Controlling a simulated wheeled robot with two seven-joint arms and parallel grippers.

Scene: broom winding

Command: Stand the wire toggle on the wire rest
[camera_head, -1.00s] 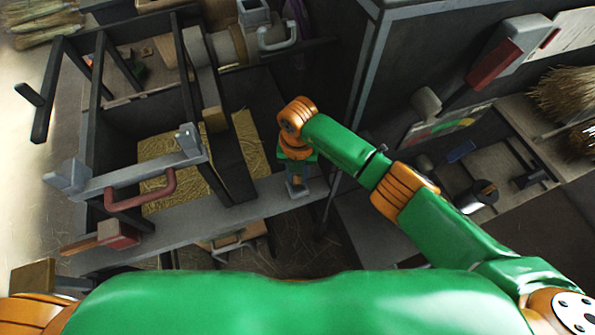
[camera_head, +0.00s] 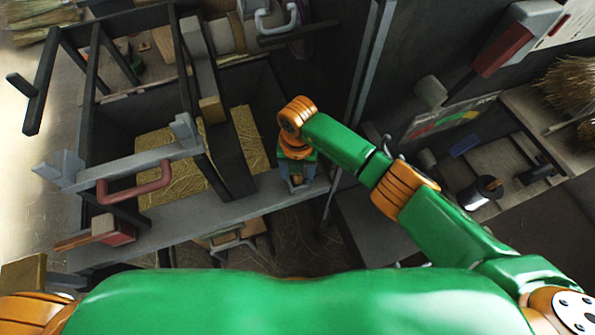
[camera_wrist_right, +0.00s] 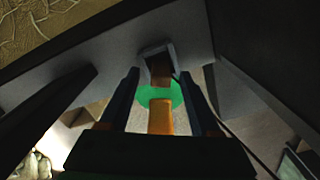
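The wire toggle (camera_wrist_right: 160,120) shows in the right wrist view as an orange-brown bar with a green disc around it. Its far end meets a small grey square holder, which looks like the wire rest (camera_wrist_right: 152,50), on the grey ledge; how deep it sits is hidden. My right gripper (camera_wrist_right: 159,78) has its dark fingers on either side of the toggle, with gaps beside the bar, and looks open. In the head view the right gripper (camera_head: 297,184) is over the ledge, and the toggle is too small to make out. My left gripper is not in view.
The grey ledge (camera_head: 215,218) runs across the front of a frame with dark posts and a straw-filled bin (camera_head: 160,150). A red handle (camera_head: 135,188) stands at left. A dark cabinet wall (camera_head: 425,60) rises close on the right.

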